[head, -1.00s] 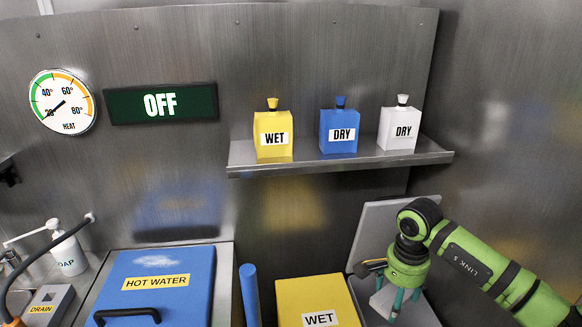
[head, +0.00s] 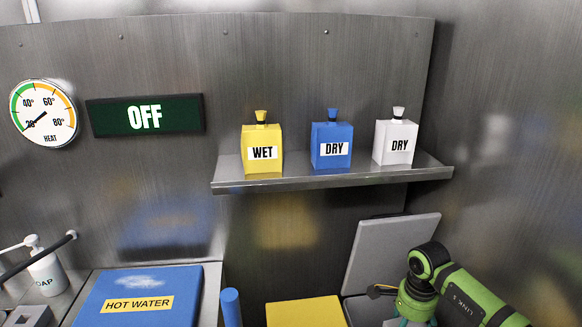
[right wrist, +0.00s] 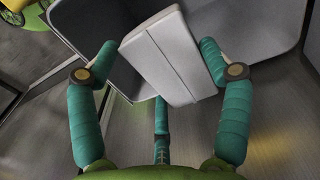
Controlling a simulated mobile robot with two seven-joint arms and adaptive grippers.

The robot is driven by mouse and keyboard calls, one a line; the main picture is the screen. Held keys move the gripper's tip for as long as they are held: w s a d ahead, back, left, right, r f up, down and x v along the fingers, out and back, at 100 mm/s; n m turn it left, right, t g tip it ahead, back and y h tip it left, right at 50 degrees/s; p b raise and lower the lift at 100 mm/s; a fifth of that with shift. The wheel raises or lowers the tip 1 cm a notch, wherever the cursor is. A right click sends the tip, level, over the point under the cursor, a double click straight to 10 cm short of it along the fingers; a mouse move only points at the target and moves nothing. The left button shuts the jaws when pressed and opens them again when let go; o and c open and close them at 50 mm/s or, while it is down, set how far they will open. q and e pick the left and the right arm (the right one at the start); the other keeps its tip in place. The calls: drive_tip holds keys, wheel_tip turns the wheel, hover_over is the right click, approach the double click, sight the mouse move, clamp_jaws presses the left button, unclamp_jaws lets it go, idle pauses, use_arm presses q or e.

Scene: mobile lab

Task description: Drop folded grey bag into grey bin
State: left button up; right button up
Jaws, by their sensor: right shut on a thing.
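The folded grey bag (right wrist: 168,62) is a pale grey block with a seam across it, between the teal fingers of my right gripper (right wrist: 155,65) in the right wrist view. The gripper is shut on it. Behind the bag, the wrist view shows the open grey bin (right wrist: 255,22). In the head view the bin's raised lid (head: 392,252) leans at the lower right. My right wrist is in front of the bin, and its fingers are cut off by the bottom edge. The bag is not visible there. My left gripper is in neither view.
A yellow bin (head: 305,313) stands just left of the grey bin, with a blue upright cylinder (head: 231,308) beside it. A blue hot water lid (head: 140,297) is farther left. Above, a metal shelf (head: 335,178) holds yellow, blue and white bottles.

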drive_tip(key=shift+f, duration=0.2)
drive_tip(key=o, duration=1)
wheel_tip(320, 180, up, 12)
drive_tip(key=shift+a, duration=0.1)
